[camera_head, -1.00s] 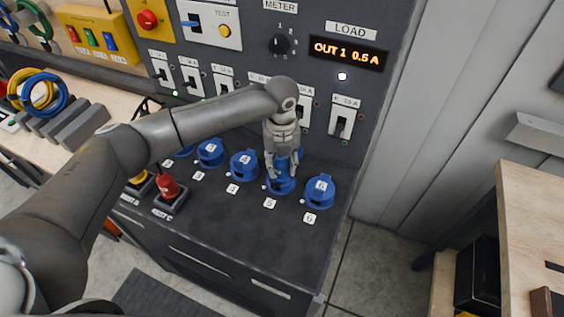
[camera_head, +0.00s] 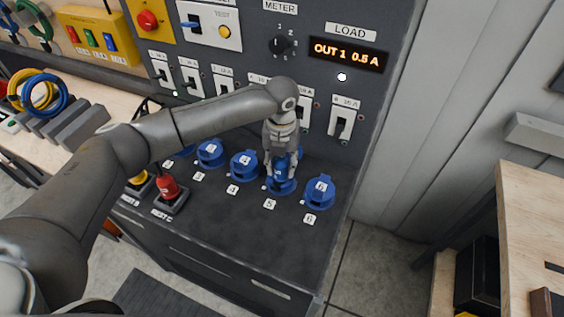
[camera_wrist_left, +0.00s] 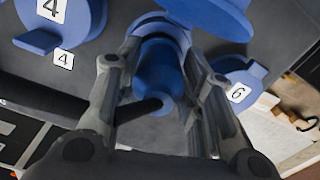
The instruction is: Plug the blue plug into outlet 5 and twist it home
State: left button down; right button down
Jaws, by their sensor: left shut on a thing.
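The blue plug (camera_head: 281,170) stands at outlet 5 (camera_head: 281,188), between the fingers of my left gripper (camera_head: 281,168). My left gripper is shut on the plug from above. In the left wrist view the plug (camera_wrist_left: 160,75) sits between the two fingers (camera_wrist_left: 160,85), with its dark cable end toward the camera. The outlet's blue lid (camera_wrist_left: 212,15) is raised behind it. The plug's lower end is inside or against the outlet; how deep it sits is hidden. My right gripper is not in view.
Outlet 4 (camera_head: 244,165) and outlet 6 (camera_head: 319,192) flank it with blue lids. A red plug (camera_head: 167,187) and a yellow one (camera_head: 138,178) stand in rests at the left. Breaker switches (camera_head: 341,124) and the load display (camera_head: 347,52) are on the panel behind.

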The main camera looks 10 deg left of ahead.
pick_arm(q)
jog(key=shift+a+m, duration=0.15)
jog(key=shift+m, duration=0.15)
jog(key=shift+m, duration=0.7)
jog(key=shift+p, duration=0.35)
jog(key=shift+m, duration=0.7)
jog(key=shift+m+p, duration=0.35)
jog(key=shift+m, duration=0.35)
jog(key=c, duration=0.9)
grip_release()
